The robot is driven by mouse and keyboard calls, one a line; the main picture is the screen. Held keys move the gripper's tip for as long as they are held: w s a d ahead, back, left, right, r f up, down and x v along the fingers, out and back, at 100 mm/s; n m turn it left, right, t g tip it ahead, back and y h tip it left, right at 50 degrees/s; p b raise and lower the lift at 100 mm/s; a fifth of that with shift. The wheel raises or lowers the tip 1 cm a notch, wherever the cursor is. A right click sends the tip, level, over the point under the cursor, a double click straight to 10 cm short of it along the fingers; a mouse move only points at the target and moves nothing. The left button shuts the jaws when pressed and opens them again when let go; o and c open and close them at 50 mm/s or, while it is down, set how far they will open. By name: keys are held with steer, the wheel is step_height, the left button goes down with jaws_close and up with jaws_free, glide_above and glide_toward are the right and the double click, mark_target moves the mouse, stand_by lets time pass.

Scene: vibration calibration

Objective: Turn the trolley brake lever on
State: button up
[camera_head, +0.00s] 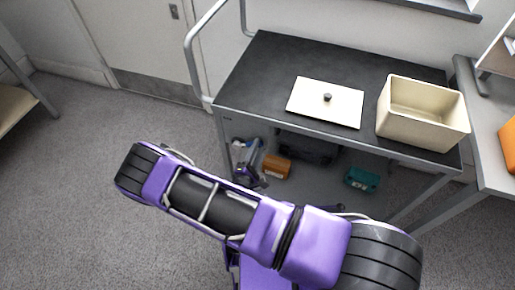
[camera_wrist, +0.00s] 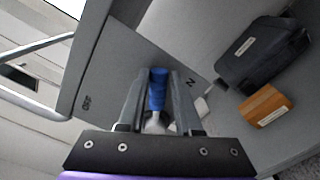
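The brake lever has a blue handle (camera_wrist: 158,88) and a pale lower part, and shows in the wrist view on a grey panel (camera_wrist: 115,75). The panel is marked OFF at the left; at the right an N shows beside the finger, the rest hidden. The handle stands between the two fingers of my gripper (camera_wrist: 159,85), nearer the N side than the OFF mark. The fingers are apart, with narrow gaps beside the handle; contact is unclear. In the head view my gripper (camera_head: 249,160) is low by the front left of the trolley (camera_head: 255,75), and the lever cannot be made out.
On the trolley top lie a cream lid (camera_head: 325,102) with a dark knob and an open cream box (camera_head: 423,112). The lower shelf holds an orange box (camera_head: 276,167), a dark case (camera_head: 305,148) and a teal box (camera_head: 361,179). Open floor (camera_head: 75,190) lies to the left.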

steer(key=o, duration=0.4)
steer(key=shift+c, duration=0.2)
steer(key=v, duration=1.7)
steer(key=shift+s+p, duration=0.2)
steer(key=shift+p, duration=0.15)
steer(key=shift+w+r, duration=0.1)
